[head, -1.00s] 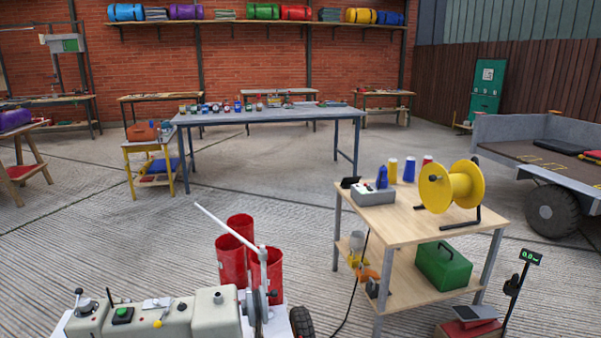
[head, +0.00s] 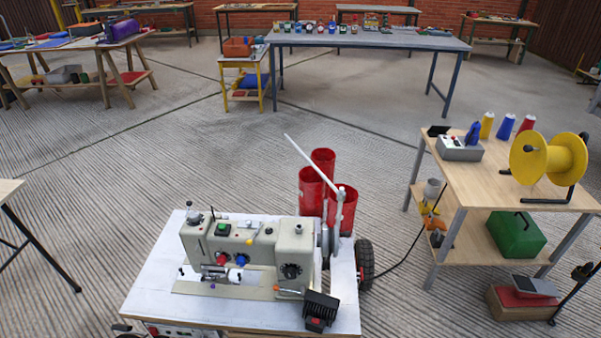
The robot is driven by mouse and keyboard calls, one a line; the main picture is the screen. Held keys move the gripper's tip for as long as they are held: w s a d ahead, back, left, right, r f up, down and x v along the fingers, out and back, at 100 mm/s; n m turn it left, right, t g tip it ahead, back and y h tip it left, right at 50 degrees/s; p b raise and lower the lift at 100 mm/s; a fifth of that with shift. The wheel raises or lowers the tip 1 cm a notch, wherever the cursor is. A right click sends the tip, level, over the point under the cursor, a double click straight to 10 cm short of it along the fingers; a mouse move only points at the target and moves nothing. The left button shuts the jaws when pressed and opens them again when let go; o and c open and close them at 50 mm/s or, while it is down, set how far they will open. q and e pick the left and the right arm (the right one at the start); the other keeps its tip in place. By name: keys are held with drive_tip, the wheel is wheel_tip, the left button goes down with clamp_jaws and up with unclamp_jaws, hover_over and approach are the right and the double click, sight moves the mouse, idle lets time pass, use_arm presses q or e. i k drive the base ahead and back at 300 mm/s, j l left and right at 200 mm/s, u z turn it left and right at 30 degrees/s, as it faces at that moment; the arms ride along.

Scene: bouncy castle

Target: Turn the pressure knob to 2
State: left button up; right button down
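A cream sewing machine (head: 262,238) stands on a wheeled white table (head: 150,275) at the lower middle of the head view. Its front carries a red knob (head: 222,258), a blue knob (head: 241,260) and a larger black dial (head: 291,271) with pale marks. I cannot tell which of these is the pressure knob, and no numbers are readable. Neither of my grippers is in view.
Red cylinders (head: 311,190) stand behind the machine, beside a slanted white lever. A black box (head: 320,309) sits at the table's front right. A wooden bench (head: 480,200) with a yellow reel (head: 548,160) stands at right.

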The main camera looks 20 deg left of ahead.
sight(194, 217)
drive_tip(key=u, duration=1.3)
